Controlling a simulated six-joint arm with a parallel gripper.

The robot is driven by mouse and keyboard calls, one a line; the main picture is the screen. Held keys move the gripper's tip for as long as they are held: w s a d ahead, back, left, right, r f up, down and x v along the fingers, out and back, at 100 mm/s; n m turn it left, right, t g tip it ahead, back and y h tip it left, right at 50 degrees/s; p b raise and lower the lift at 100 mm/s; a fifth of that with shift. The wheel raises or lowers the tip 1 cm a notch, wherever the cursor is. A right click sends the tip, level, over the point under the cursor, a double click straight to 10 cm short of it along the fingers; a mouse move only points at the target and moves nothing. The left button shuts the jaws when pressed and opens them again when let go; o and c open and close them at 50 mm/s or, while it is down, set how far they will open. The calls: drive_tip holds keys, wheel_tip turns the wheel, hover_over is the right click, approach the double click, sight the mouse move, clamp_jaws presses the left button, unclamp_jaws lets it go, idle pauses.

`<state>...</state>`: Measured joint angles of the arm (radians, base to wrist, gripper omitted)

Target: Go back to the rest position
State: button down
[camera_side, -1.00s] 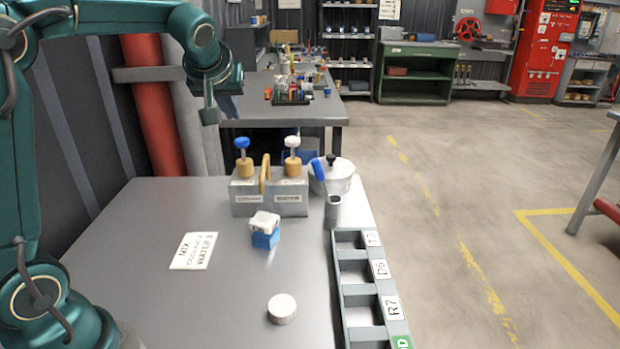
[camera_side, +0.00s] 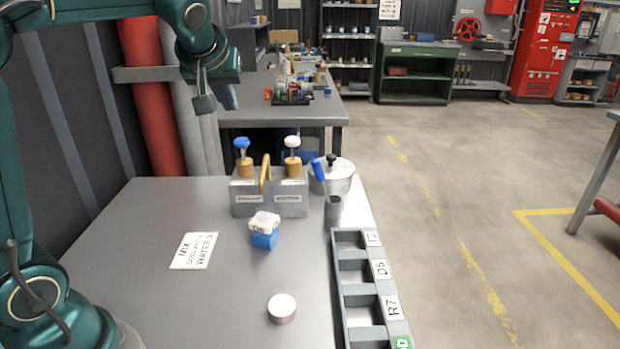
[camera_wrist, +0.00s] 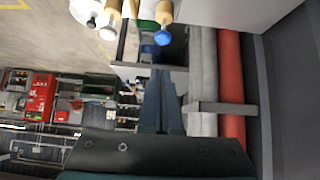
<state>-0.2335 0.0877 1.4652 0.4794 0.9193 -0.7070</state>
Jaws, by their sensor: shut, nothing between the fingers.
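My gripper (camera_side: 215,100) is high above the far left part of the near table, in front of the pipes. It is shut and empty, clear of everything on the table. My teal arm reaches in from the left edge of the side view.
A red pipe (camera_side: 152,105) stands close behind my gripper.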

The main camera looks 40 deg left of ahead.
drive_tip(key=s+d+f+m+h, duration=0.3)
drive_tip(key=s+d+f+m, duration=0.1)
drive_tip(key=s+d, duration=0.4)
drive_tip(key=s+d+f+m+g+h, duration=0.1)
drive_tip(key=s+d+f+m+h, duration=0.2)
drive_tip(key=s+d+f+m, duration=0.2)
drive_tip(key=s+d+f, duration=0.1)
drive_tip(key=s+d, duration=0.2)
drive_tip(key=s, duration=0.3)
drive_tip(key=shift+d, duration=0.4)
